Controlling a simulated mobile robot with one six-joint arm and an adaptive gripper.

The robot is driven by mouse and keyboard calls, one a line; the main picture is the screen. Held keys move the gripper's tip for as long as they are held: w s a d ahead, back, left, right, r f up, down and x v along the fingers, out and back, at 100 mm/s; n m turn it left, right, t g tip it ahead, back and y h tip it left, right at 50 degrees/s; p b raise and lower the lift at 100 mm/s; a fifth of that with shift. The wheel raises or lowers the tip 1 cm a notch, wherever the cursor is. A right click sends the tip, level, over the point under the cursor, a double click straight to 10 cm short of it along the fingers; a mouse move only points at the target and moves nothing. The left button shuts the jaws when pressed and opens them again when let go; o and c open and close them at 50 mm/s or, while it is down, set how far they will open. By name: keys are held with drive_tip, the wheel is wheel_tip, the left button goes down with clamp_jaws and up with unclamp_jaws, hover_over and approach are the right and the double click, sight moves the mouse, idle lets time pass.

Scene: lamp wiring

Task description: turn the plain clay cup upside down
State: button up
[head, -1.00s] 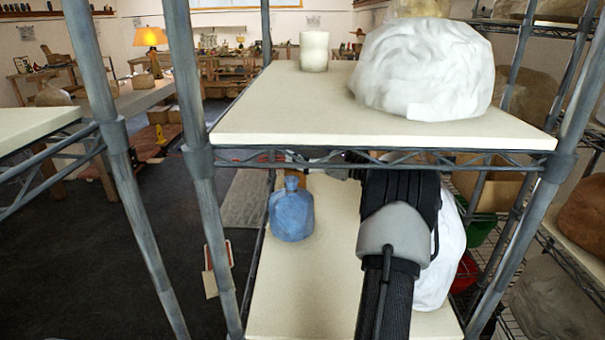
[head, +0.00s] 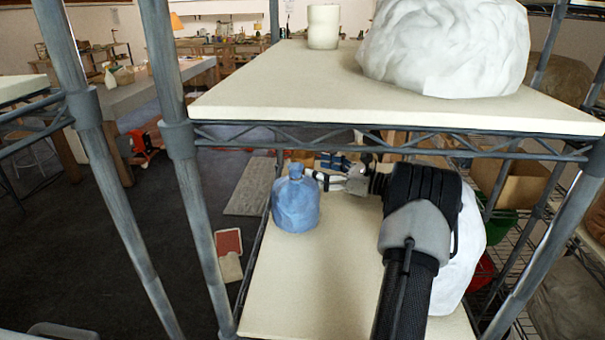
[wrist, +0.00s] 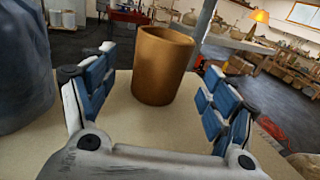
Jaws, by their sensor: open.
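The plain clay cup (wrist: 162,66), brown and smooth, stands on the pale lower shelf (wrist: 120,120) in the wrist view. A rim shows along its top edge. My gripper (wrist: 160,78) is open, with its blue-padded fingers on either side of the cup's near side; I see gaps on both sides and no contact. In the head view my gripper (head: 329,171) reaches along the lower shelf under the upper board, to the right of a blue bottle (head: 296,205). I cannot make out the cup clearly there.
The blue bottle also stands close at the left of the wrist view (wrist: 22,65). A white wrapped lump (head: 462,255) lies right of my arm. The upper board (head: 290,95) and grey posts (head: 188,180) hem in the arm. The lower shelf's front is bare.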

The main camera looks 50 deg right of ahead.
sight(311, 166)
drive_tip(key=b+x, duration=0.1)
drive_tip(key=x, duration=0.5)
drive_tip(key=shift+d+b, duration=0.1)
drive_tip(key=shift+b, duration=0.2)
drive_tip(key=shift+s, duration=0.1)
drive_tip(key=c, duration=1.3)
wheel_tip(311, 166, up, 10)
drive_tip(key=p, duration=0.4)
